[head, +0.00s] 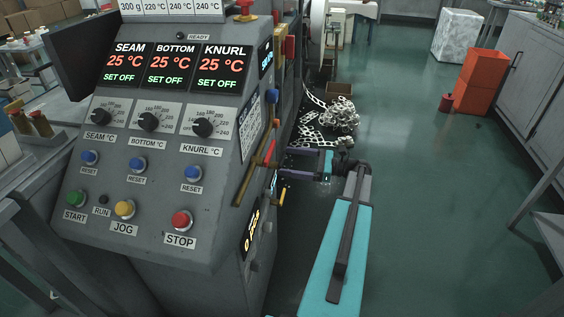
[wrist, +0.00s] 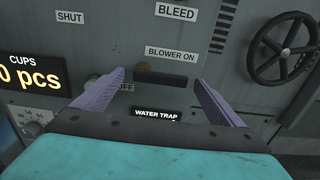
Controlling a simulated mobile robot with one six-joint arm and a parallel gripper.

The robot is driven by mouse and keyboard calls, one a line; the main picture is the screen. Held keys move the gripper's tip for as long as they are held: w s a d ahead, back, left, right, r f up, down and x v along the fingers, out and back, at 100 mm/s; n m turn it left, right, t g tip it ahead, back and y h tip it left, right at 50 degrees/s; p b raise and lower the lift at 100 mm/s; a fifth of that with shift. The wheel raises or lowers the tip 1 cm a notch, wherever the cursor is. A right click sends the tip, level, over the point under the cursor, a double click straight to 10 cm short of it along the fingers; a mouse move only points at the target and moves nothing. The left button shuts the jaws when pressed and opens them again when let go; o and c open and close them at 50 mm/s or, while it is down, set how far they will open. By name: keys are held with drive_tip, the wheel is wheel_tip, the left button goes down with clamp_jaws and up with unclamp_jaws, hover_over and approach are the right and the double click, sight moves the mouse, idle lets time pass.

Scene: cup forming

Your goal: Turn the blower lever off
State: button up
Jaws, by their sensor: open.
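In the wrist view the blower lever (wrist: 165,78) is a short dark brown bar on the grey machine panel, lying roughly level just below the BLOWER ON label (wrist: 172,54). An OFF label (wrist: 126,87) sits to its left, partly hidden by my left finger. My gripper (wrist: 158,80) is open, with its two purple fingers on either side of the lever. I cannot tell whether either finger touches it. In the head view my gripper (head: 300,164) is at the machine's right side, and I cannot make out the blower lever there.
A black handwheel (wrist: 283,48) is to the right on the panel, and a CUPS counter (wrist: 32,76) to the left. A WATER TRAP label (wrist: 157,114) is below the lever. In the head view, a long brown-red handle (head: 255,170) sticks out near my gripper. Open green floor (head: 430,190) lies right.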

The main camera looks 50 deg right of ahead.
sight(282, 159)
drive_tip(key=shift+x, duration=1.65)
drive_tip(key=c, duration=1.4)
drive_tip(key=shift+a, duration=0.3)
drive_tip(key=shift+c, duration=0.4)
drive_tip(key=shift+d, duration=0.15)
